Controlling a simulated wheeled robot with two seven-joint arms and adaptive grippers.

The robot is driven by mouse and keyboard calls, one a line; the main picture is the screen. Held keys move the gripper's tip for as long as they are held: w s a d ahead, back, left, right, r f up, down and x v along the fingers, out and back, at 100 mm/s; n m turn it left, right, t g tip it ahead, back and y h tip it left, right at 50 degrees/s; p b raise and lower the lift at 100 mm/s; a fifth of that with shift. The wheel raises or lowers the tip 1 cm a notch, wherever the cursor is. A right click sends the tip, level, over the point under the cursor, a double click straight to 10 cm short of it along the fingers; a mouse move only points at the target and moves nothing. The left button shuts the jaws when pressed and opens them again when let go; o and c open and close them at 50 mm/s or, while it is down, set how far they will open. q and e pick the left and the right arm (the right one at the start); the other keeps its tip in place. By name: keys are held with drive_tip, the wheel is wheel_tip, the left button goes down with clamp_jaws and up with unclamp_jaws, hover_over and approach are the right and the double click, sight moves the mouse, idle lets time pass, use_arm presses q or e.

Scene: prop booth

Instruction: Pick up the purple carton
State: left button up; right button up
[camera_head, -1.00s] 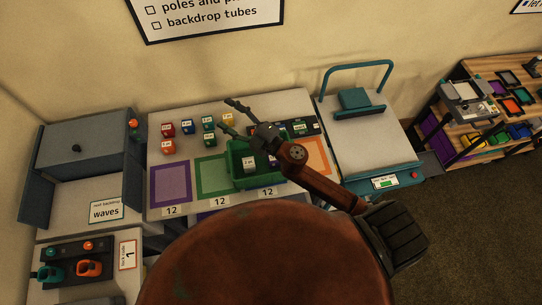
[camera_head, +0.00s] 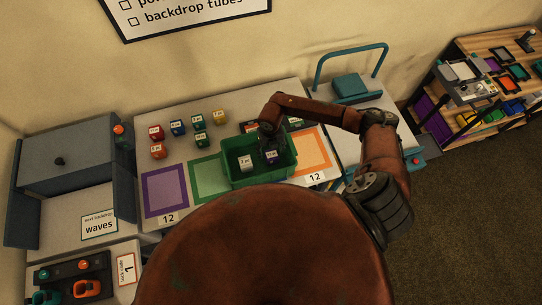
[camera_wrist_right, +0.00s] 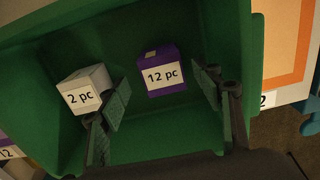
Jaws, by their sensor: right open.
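The purple carton (camera_wrist_right: 161,72), labelled "12 pc", sits inside the green bin (camera_wrist_right: 200,22). In the head view the purple carton (camera_head: 271,157) is at the right side of the green bin (camera_head: 258,180), partly below my right gripper (camera_head: 270,140). In the right wrist view my right gripper (camera_wrist_right: 160,105) is open, its two fingers apart on either side of the carton and nearer the camera. Nothing is between the fingers' pads that I can see held. A white carton (camera_wrist_right: 84,90) labelled "2 pc" lies left of it, close to the left finger. My left gripper is not in view.
Several small cartons (camera_head: 178,128) in red, blue, green, orange and yellow stand at the table's back left. Purple (camera_head: 166,191), green (camera_head: 209,176) and orange (camera_head: 312,152) outlined squares mark the table. The bin's walls surround the gripper closely.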

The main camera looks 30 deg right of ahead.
sight(272, 154)
drive_tip(key=f, duration=0.2)
drive_tip(key=f+p, duration=0.1)
drive_tip(key=f, duration=0.1)
drive_tip(key=shift+s+d+f, duration=0.1)
drive_tip(key=shift+s+f, duration=0.1)
drive_tip(key=shift+f+p, duration=0.3)
drive_tip(key=shift+f, duration=0.3)
drive_tip(key=shift+c, duration=0.5)
drive_tip(key=c, duration=1.2)
